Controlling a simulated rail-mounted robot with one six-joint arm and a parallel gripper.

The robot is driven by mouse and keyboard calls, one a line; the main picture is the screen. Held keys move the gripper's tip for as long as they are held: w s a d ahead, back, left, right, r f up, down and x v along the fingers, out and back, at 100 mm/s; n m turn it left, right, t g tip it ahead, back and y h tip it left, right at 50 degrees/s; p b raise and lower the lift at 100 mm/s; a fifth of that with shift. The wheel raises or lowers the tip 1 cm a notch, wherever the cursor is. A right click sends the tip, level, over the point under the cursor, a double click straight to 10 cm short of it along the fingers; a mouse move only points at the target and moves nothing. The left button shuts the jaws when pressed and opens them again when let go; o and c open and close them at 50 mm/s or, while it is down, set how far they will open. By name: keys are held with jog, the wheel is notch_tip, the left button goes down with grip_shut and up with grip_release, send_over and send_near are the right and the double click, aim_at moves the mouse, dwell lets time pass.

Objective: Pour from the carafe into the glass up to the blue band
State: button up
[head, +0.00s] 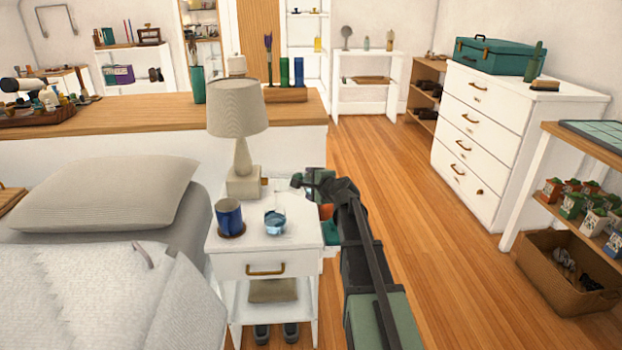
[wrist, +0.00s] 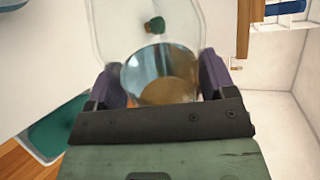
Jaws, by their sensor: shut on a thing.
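My gripper (head: 300,184) is above the right back part of the white nightstand, beside the lamp. In the wrist view its purple fingers (wrist: 162,78) are shut on a clear, round-rimmed vessel (wrist: 160,68), which looks like the carafe. Its clear body seems to spread beyond the fingers; in the head view it is too faint to make out well. The glass (head: 275,221) stands upright on the nightstand (head: 262,248), in front of and left of my gripper, and looks blue low down. I cannot tell its band from any liquid in it.
A blue mug (head: 229,217) on a brown coaster stands left of the glass. A beige lamp (head: 238,110) stands behind both. A bed (head: 110,195) is at left. Teal and orange things show at the nightstand's right side, partly hidden by my arm. Wooden floor lies open at right.

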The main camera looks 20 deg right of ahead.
jog(key=shift+s, duration=0.1)
jog(key=f+m+b, duration=0.1)
jog(key=f+m+y+b, duration=0.1)
jog(key=f+b, duration=0.1)
jog(key=a+f+b, duration=0.1)
jog(key=b, duration=0.1)
jog(key=shift+f+m+y, duration=0.2)
jog(key=shift+m+y, duration=0.1)
jog(key=shift+m, duration=0.1)
jog(key=shift+a+f+m+y+b, duration=0.15)
jog(key=shift+f+m+y+b, duration=0.15)
jog(key=shift+m+b, duration=0.15)
jog(key=shift+r, duration=0.35)
jog(key=shift+a, duration=0.1)
jog(key=a+m, duration=0.1)
jog(key=a+m+y, duration=0.1)
jog(key=a+m+t+b, duration=0.1)
jog(key=m, duration=0.1)
jog(key=shift+s+a+r+y, duration=0.1)
jog(key=shift+a+r+y, duration=0.15)
jog(key=shift+y, duration=0.15)
jog(key=shift+r+m, duration=0.2)
jog(key=shift+m, duration=0.05)
